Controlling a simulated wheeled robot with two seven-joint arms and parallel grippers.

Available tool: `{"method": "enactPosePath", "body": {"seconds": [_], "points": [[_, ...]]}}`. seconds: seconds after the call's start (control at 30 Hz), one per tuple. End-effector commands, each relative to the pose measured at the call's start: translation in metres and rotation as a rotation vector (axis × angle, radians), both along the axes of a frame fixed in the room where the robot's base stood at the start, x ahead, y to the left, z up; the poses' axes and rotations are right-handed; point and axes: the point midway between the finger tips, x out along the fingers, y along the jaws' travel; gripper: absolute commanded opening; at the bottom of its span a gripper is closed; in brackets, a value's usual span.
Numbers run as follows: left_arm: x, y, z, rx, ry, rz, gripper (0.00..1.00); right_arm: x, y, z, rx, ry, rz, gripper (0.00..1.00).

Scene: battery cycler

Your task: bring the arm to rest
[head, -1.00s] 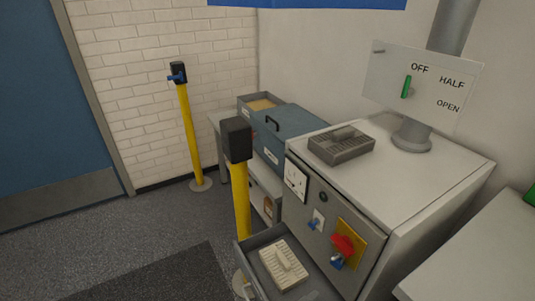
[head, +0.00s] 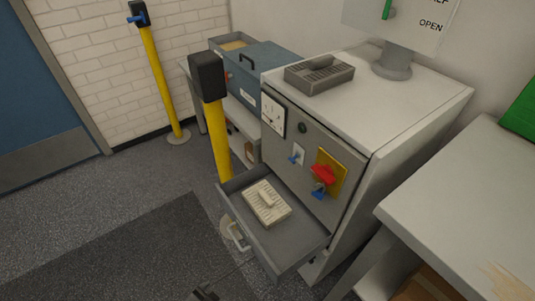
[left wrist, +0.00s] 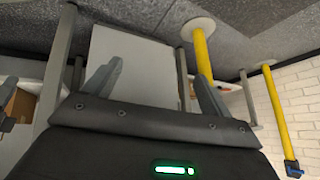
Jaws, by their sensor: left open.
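My left gripper (left wrist: 155,88) shows in the left wrist view with its two grey fingers spread apart. Nothing is between the fingertips; a pale flat panel (left wrist: 140,60) lies beyond them, at a distance I cannot tell. In the head view a small dark piece shows at the bottom edge, left of centre; I cannot tell whether it is part of my arm. My right gripper is in neither view.
The grey cabinet (head: 418,115) has its drawer (head: 290,244) open, with a pale ribbed block (head: 268,203) inside. A yellow post (head: 220,140) stands beside the drawer. A white table (head: 460,215) is at right. Floor at lower left (head: 100,255) is clear.

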Motion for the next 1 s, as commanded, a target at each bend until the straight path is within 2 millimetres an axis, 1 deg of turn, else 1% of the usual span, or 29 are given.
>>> {"method": "enactPosePath", "body": {"seconds": [0.03,0.1,0.3,0.33,0.37,0.57,0.67,0.77,0.87,0.9,1.0], "points": [[-0.006,0.015,-0.019,0.001,0.069,0.070,0.84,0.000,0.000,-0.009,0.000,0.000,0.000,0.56],[-0.015,0.035,-0.037,0.000,0.165,0.179,0.84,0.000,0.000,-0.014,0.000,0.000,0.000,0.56],[-0.049,0.088,-0.079,0.011,0.414,0.504,0.84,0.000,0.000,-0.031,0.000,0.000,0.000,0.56],[-0.052,0.088,-0.077,0.013,0.426,0.511,0.84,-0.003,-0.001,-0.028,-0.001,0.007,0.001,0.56],[-0.054,0.088,-0.078,0.014,0.426,0.504,0.84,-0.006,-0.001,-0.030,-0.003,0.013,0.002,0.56],[-0.076,0.092,-0.107,0.028,0.446,0.495,0.84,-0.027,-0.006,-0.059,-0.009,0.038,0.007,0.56],[-0.093,0.096,-0.121,0.036,0.460,0.491,0.84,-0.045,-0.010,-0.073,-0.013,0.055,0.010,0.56],[-0.115,0.101,-0.134,0.046,0.473,0.486,0.84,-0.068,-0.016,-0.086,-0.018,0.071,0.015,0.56],[-0.146,0.109,-0.144,0.058,0.491,0.482,0.84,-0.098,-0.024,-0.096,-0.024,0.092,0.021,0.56],[-0.160,0.113,-0.147,0.063,0.499,0.481,0.84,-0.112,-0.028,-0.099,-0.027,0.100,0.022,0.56],[-0.189,0.121,-0.152,0.073,0.511,0.478,0.84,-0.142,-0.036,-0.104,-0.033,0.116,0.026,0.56]]}}
